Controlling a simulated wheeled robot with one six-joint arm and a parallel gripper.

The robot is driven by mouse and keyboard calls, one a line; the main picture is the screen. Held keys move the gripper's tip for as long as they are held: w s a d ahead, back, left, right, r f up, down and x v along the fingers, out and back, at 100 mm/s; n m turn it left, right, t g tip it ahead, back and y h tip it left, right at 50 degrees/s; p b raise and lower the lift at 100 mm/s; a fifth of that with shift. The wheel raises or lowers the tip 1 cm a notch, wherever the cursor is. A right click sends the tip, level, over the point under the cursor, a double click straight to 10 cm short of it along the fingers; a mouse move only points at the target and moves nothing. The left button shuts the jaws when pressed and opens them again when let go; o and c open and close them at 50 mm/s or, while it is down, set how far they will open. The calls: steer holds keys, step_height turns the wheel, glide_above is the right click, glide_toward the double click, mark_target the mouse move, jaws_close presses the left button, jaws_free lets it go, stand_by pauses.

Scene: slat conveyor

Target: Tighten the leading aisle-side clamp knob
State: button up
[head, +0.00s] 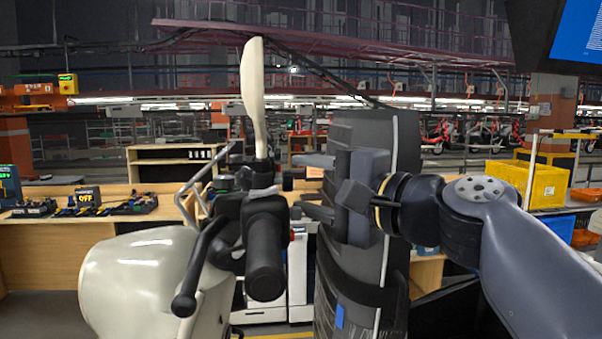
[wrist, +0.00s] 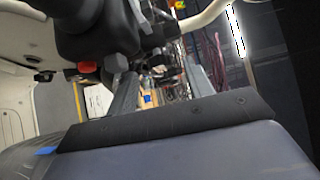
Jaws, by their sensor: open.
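I cannot pick out the clamp knob with certainty in either view. A cream scooter body (head: 140,270) stands at left in the head view, with a dark handlebar grip (head: 265,255), a ball-ended lever (head: 200,262) and a cream mirror (head: 253,85). My gripper (head: 305,187) is open beside the handlebar, on its right, with its fingers pointing left. Nothing shows between the fingers. In the wrist view my gripper (wrist: 160,80) reaches toward the dark handlebar housing (wrist: 95,35), which carries a red button (wrist: 87,66). Whether a finger touches the housing is unclear.
A wooden bench (head: 45,250) with small dark devices stands behind at left. Yellow bins (head: 540,182) sit on a rack at right. A monitor (head: 580,35) hangs at top right.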

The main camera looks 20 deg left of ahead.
steer(key=shift+x, duration=0.95)
steer(key=c, duration=1)
steer(key=shift+o, duration=0.2)
steer(key=shift+f+b, duration=0.2)
steer(key=shift+b, duration=0.2)
steer(key=n+g+y+b, duration=0.1)
steer(key=n+y+b, duration=0.2)
steer(key=b, duration=0.6)
steer(key=f+n+g+y+b, duration=0.1)
steer(key=n+g+y+b, duration=0.1)
steer(key=n+b, duration=0.3)
steer(key=w+n+g+y+b, duration=0.1)
steer(key=n+y+b, duration=0.3)
steer(key=b, duration=1)
steer(key=shift+a+f+n+g, duration=0.2)
steer(key=shift+f+n+g, duration=0.05)
steer(key=shift+n+g, duration=0.25)
steer(key=shift+r+n+g+y, duration=0.1)
steer(key=shift+n+g+y, duration=0.2)
steer(key=shift+n+g, duration=0.25)
